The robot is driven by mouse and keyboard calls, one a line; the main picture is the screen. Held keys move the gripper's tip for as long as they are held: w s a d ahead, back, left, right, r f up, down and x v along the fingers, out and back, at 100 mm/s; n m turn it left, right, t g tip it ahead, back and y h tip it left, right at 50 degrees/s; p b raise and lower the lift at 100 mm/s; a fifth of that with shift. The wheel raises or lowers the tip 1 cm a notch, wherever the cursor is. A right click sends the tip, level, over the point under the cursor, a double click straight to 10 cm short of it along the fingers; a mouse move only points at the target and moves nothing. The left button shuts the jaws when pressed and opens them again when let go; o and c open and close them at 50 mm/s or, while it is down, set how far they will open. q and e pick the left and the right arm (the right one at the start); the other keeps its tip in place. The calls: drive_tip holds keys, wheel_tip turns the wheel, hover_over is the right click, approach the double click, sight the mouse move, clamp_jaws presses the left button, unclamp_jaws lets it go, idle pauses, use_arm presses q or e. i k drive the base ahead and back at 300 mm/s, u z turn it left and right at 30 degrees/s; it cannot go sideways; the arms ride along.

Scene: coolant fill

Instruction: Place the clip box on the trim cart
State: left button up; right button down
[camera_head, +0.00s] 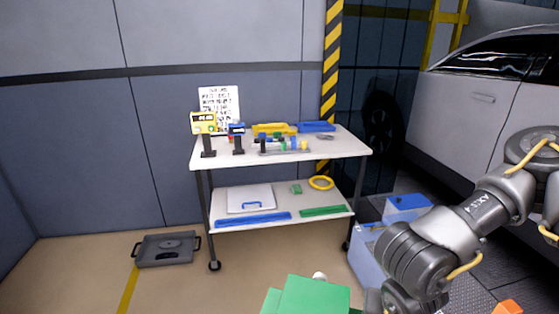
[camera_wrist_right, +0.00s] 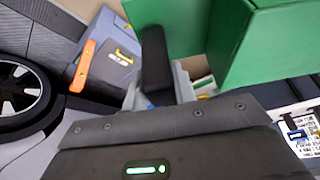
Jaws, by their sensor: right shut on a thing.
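The green box (camera_head: 312,297), which looks like the clip box, is at the bottom of the head view, cut off by the edge. It also fills the upper right of the right wrist view (camera_wrist_right: 270,42). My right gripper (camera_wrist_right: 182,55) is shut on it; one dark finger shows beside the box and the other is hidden. The trim cart (camera_head: 345,146) is a white two-shelf cart ahead, beyond the box and apart from it. My left gripper is not in view.
The cart's top holds yellow and blue trays, small displays and a printed sheet (camera_head: 219,103). Its lower shelf holds a white case (camera_head: 250,197), a yellow ring (camera_head: 321,182) and colored strips. A grey tray (camera_head: 166,250) lies left; blue boxes (camera_head: 370,262) and a car (camera_head: 480,105) stand right.

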sight(335, 146)
drive_tip(key=z, duration=0.35)
drive_tip(key=i, duration=2.25)
drive_tip(key=u, duration=0.55)
